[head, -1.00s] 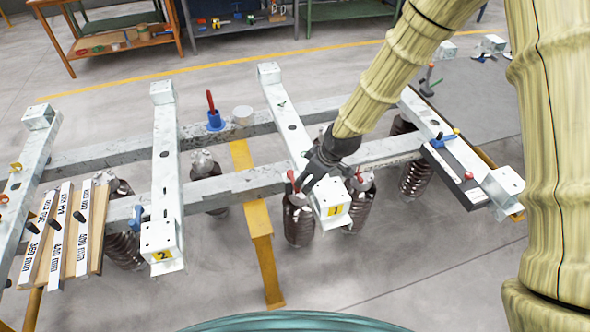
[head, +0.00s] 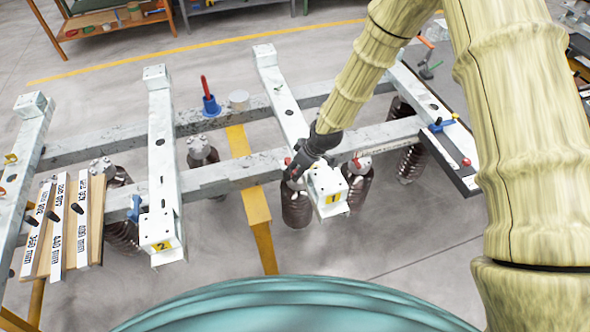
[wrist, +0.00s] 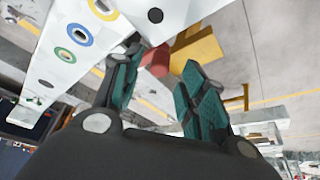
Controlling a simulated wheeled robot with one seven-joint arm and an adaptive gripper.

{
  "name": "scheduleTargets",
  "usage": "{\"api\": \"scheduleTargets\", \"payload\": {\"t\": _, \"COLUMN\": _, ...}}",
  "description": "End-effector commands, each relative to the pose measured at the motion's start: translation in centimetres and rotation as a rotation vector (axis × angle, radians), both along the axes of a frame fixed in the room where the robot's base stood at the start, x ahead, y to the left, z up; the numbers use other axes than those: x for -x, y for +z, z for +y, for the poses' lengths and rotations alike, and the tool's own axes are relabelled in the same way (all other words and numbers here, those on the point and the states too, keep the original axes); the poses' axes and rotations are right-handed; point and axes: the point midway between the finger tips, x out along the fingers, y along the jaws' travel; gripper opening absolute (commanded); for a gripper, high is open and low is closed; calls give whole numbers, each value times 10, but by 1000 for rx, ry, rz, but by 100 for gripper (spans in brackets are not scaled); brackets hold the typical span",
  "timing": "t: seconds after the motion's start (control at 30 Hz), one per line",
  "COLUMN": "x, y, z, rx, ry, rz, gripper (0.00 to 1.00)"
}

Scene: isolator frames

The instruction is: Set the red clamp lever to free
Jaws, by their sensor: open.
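My gripper (head: 299,168) is beside the near end of the beam marked 1 (head: 327,192) in the head view. In the wrist view my gripper (wrist: 160,62) is open, with its teal finger pads apart. A red piece (wrist: 155,61), which looks like the red clamp lever, shows between the fingertips; I cannot tell whether a finger touches it. Its setting cannot be read. In the head view my gripper mostly hides this spot. Another red lever (head: 357,160) shows on the right side of the same beam end.
A white beam face with coloured rings (wrist: 75,35) is close on the left. Dark insulators (head: 296,205) hang under the frame. A blue cup with a red-handled tool (head: 210,104) stands on the rear rail.

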Motion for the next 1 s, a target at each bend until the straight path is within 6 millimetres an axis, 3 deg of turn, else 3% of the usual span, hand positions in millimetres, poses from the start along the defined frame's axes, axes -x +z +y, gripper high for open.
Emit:
{"api": "scheduleTargets", "payload": {"t": 0.4, "x": -7, "y": -31, "z": 10, "rx": 0, "ry": -2, "rz": 0, "gripper": 42}}
{"api": "scheduleTargets", "payload": {"t": 0.8, "x": -8, "y": -34, "z": 11, "rx": 0, "ry": -2, "rz": 0, "gripper": 42}}
{"api": "scheduleTargets", "payload": {"t": 1.0, "x": -8, "y": -34, "z": 11, "rx": 0, "ry": -2, "rz": 0, "gripper": 5}}
